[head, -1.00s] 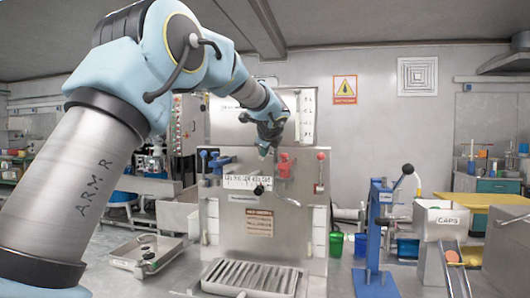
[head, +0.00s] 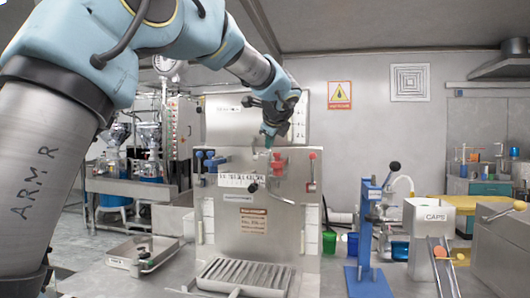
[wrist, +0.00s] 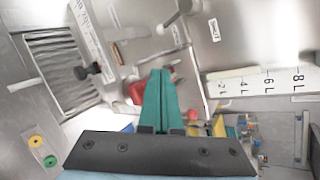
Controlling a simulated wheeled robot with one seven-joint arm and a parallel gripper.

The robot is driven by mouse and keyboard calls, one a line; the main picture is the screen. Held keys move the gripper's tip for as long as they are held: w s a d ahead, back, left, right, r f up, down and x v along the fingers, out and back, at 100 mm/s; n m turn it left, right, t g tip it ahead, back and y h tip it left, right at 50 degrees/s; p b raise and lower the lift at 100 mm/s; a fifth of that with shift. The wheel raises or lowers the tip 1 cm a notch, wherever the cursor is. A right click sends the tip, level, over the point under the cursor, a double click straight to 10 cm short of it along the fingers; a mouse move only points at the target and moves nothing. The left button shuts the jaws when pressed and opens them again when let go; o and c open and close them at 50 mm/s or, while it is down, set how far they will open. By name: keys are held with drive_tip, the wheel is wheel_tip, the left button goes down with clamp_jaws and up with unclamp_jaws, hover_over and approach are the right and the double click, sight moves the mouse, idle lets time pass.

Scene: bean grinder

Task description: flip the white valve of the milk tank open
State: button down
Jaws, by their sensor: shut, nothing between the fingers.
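The steel milk tank (head: 228,120) with a litre scale stands behind a steel front panel (head: 230,215); in the wrist view the scale strip (wrist: 262,82) shows at the right. A pale lever with a rounded end (wrist: 180,16) sticks out from the steel wall at the top of the wrist view; I cannot tell for sure that it is the white valve. In the head view I cannot make out the valve. My gripper (head: 267,141) is shut and empty above the panel's top edge. Its teal fingers (wrist: 160,80) point toward the panel region, beside a red part (wrist: 135,92).
A grated drip tray (head: 240,275) lies below. A blue press (head: 368,225) and the CAPS box (head: 430,217) stand to the right.

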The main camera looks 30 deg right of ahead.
drive_tip(key=shift+s+a+r, duration=0.15)
drive_tip(key=shift+s+r, duration=0.05)
drive_tip(key=shift+s, duration=0.4)
drive_tip(key=shift+s+a+r, duration=0.1)
drive_tip(key=shift+s+r, duration=0.1)
drive_tip(key=shift+s, duration=0.4)
